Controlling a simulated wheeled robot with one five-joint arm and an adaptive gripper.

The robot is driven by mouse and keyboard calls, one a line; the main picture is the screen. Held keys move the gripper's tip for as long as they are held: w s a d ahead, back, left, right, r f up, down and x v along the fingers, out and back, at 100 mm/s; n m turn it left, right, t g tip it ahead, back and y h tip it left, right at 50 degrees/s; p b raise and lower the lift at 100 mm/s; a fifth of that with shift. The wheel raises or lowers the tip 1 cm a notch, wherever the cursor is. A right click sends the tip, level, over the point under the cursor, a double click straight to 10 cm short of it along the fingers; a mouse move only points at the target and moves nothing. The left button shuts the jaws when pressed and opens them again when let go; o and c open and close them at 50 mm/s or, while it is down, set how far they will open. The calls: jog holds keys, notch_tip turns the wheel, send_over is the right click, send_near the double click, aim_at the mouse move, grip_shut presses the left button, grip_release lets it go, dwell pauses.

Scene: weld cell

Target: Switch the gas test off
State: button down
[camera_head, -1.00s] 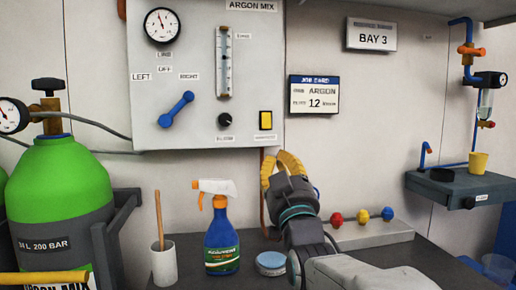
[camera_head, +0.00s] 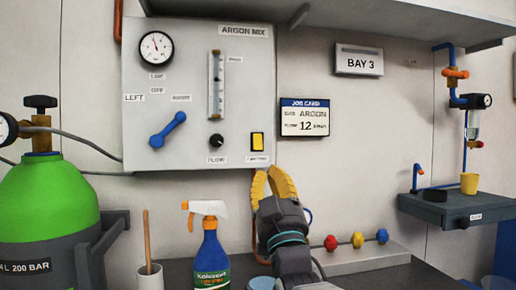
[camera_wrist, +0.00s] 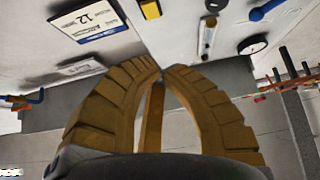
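The grey argon mix panel (camera_head: 190,100) hangs on the wall. A yellow rocker switch (camera_head: 257,142) in a dark frame sits at its lower right above a small label too blurred to read surely. The switch also shows at the top of the wrist view (camera_wrist: 150,8). I cannot tell which way it is tipped. My gripper (camera_head: 267,171), with yellow ribbed fingers, points up just below and slightly right of the switch, apart from it in the picture. In the wrist view its fingertips (camera_wrist: 161,68) come together, holding nothing.
A blue lever (camera_head: 167,130), black flow knob (camera_head: 216,141), flow tube (camera_head: 216,85) and gauge (camera_head: 156,47) share the panel. The job card (camera_head: 304,117) hangs to its right. Below stand a spray bottle (camera_head: 211,250) and cup (camera_head: 149,277); a green cylinder (camera_head: 45,200) is left.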

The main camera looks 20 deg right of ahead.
jog(key=b, duration=0.2)
send_near(256, 137)
notch_tip(256, 137, up, 4)
jog(key=w, duration=0.1)
jog(key=shift+w+d+f+b, duration=0.15)
jog(key=shift+w+d+b, duration=0.1)
jog(key=shift+w+b, duration=0.55)
jog(key=shift+w+d+b, duration=0.25)
jog(key=shift+w+b, duration=0.3)
jog(key=shift+w, duration=0.55)
jog(key=shift+w, duration=0.1)
